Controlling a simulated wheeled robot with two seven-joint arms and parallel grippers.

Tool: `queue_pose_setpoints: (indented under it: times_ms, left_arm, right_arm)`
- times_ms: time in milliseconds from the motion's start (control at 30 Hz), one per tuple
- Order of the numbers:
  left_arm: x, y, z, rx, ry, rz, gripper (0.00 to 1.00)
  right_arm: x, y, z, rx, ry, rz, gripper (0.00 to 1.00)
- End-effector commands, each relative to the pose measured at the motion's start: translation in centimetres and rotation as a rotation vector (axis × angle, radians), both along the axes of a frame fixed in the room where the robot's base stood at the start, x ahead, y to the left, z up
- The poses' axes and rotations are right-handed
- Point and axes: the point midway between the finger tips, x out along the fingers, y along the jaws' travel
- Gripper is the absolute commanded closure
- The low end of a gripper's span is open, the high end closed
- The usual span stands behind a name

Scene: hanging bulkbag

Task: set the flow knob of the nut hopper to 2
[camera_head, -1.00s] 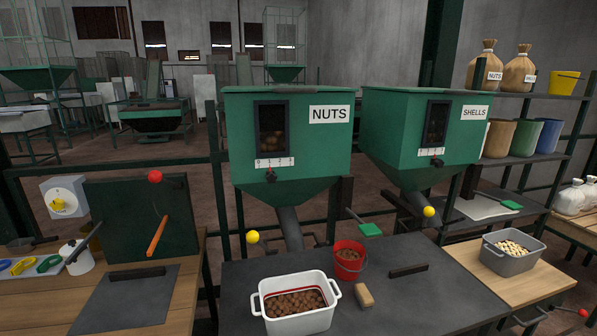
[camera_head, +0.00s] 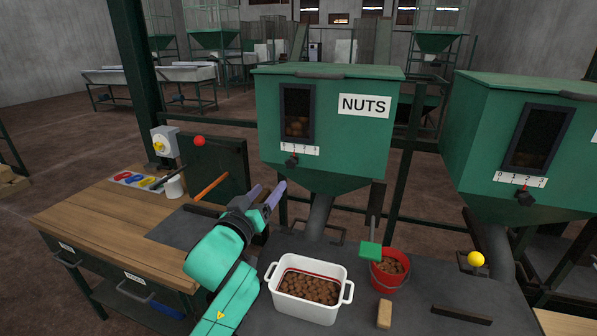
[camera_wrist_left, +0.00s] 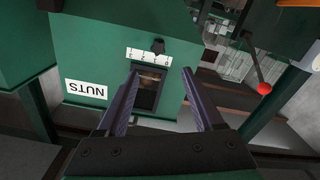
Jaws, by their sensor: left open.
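The green nut hopper (camera_head: 325,115) bears a NUTS label (camera_head: 364,105) and a small window. Its dark flow knob (camera_head: 291,161) sits below a white number scale (camera_head: 300,150); which number it points to is too small to tell. My left gripper (camera_head: 269,187) is open and empty, just below and left of the knob, apart from it. In the left wrist view, the hopper appears upside down, with the knob (camera_wrist_left: 158,46) and scale (camera_wrist_left: 149,57) beyond and between the open fingers (camera_wrist_left: 160,75). My right gripper is in neither view.
A second green hopper (camera_head: 480,130) with its own knob stands at right. A red-ball lever (camera_head: 199,141) and orange handle (camera_head: 211,187) stand left of my arm.

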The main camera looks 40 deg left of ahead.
Motion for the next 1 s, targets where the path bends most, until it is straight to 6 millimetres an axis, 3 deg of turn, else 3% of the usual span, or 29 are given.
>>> queue_pose_setpoints:
  times_ms: [33,133,233,533,700,933,1000]
  left_arm:
    - [0.5,0.1,-1.0,0.003,-0.009,-0.001,0.31]
    - [1.5,0.4,-1.0,0.007,-0.008,-0.006,0.31]
    - [4.0,1.3,0.5,0.006,0.005,-0.006,0.31]
    - [11.0,3.8,0.3,0.005,0.005,-0.006,0.31]
    - [12.5,4.2,0.0,0.004,0.006,-0.008,0.31]
    - [12.6,4.2,-0.1,0.005,0.005,-0.007,0.31]
    - [12.6,4.2,-0.1,0.005,0.005,-0.007,0.58]
  right_arm:
    - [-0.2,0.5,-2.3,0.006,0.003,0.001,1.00]
    - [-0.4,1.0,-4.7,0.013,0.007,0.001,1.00]
    - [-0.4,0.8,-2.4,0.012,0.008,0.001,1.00]
    - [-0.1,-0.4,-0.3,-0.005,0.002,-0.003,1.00]
    - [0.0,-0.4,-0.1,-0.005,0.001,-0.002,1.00]
    - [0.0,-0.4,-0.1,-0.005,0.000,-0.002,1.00]
    - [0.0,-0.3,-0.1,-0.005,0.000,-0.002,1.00]
